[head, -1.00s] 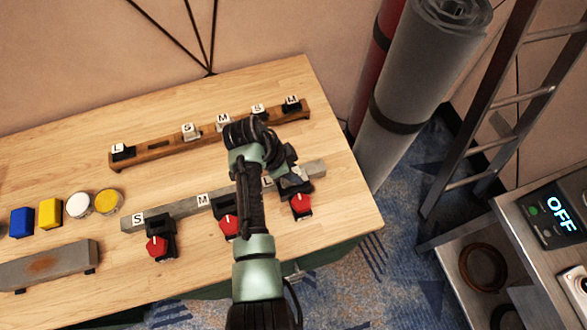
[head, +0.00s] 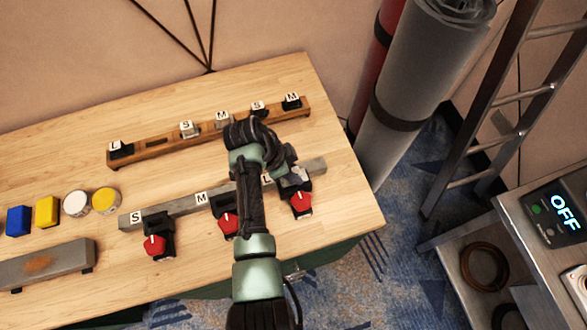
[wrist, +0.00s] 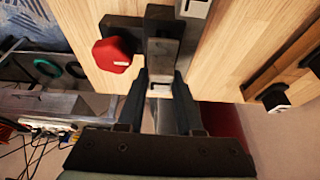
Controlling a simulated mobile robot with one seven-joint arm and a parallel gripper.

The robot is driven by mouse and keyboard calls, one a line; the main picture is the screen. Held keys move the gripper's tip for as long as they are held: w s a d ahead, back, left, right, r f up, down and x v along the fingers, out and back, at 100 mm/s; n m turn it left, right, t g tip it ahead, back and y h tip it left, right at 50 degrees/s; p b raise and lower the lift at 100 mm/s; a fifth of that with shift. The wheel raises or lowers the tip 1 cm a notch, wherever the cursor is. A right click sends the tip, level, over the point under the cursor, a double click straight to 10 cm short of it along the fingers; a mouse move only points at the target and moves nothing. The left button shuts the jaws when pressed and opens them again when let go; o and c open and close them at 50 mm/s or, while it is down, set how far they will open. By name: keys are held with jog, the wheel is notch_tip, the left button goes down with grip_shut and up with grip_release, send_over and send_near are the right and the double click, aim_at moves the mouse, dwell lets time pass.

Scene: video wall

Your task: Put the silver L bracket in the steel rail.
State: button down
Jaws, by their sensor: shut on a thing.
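The steel rail (head: 180,207) lies across the table, marked S, M and L, with black clamps and red knobs along its near side. My gripper (wrist: 160,90) is at the rail's right-hand end, by the L place, its fingers shut on a grey piece, the silver L bracket (wrist: 161,88). In the head view silver metal shows just above the rightmost red knob (head: 301,203). That knob also shows in the wrist view (wrist: 112,55). My arm hides the fingertips in the head view, and I cannot tell whether the bracket is fully seated.
A wooden rail (head: 180,147) behind holds several black and silver pieces and has an empty slot near its left. Blue and yellow blocks, round buttons and a rusty grey bar (head: 45,265) are at left. A grey roll (head: 420,80) stands beyond the table's right edge.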

dwell(0.4)
jog(key=shift+f+b, duration=0.75)
jog(key=shift+c, duration=2.4)
grip_release()
jog(key=o, duration=0.5)
jog(key=shift+f, duration=0.1)
jog(key=shift+s, duration=0.1)
